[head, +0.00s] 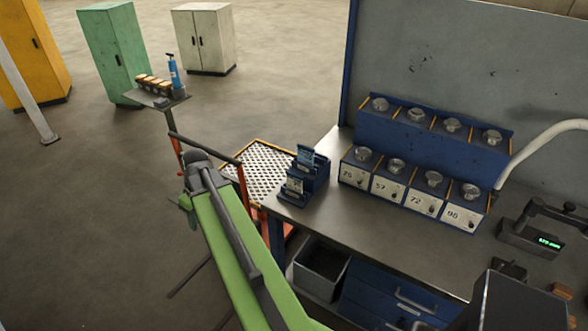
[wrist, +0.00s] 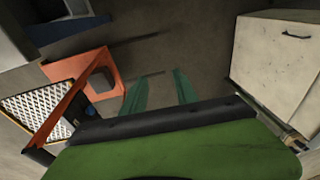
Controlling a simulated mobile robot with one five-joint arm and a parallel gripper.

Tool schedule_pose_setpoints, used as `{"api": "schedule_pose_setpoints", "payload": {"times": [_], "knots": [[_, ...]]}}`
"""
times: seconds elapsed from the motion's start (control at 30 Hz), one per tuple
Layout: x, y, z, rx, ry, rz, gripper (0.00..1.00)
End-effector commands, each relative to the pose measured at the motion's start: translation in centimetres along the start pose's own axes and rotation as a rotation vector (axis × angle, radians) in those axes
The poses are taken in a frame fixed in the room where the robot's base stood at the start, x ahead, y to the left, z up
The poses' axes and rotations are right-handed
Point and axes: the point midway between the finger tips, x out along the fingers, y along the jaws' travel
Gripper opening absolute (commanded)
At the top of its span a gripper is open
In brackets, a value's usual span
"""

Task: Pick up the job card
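A small dark blue stepped rack (head: 318,178) stands at the left end of the workbench. The print is too small to read, so I cannot tell which is the job card. My gripper (wrist: 162,76) shows two green fingers apart with nothing between them, over the floor. In the head view my gripper is mostly hidden at the end of my green arm, left of the bench and apart from the rack.
The workbench (head: 375,225) carries a blue stand of numbered boxes (head: 420,140) and a gauge with a green display (head: 545,235). An orange-framed cart with a perforated top (head: 262,172) stands by the bench's left end.

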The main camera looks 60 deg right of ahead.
Motion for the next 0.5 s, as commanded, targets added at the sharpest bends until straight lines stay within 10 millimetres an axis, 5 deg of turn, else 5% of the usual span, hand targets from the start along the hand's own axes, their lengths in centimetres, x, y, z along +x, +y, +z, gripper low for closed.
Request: {"api": "schedule_pose_setpoints", "payload": {"times": [0.03, 0.2, 0.33, 0.5], "knots": [[-4.3, 4.7, 0.8, 0.018, 0.031, -0.002, 0.35], [-12.4, 18.4, 7.2, 0.011, 0.147, 0.019, 0.35], [-17.1, 25.8, 13.2, 0.003, 0.214, 0.060, 0.35], [-20.0, 30.4, 18.1, -0.008, 0.258, 0.101, 0.35]]}}
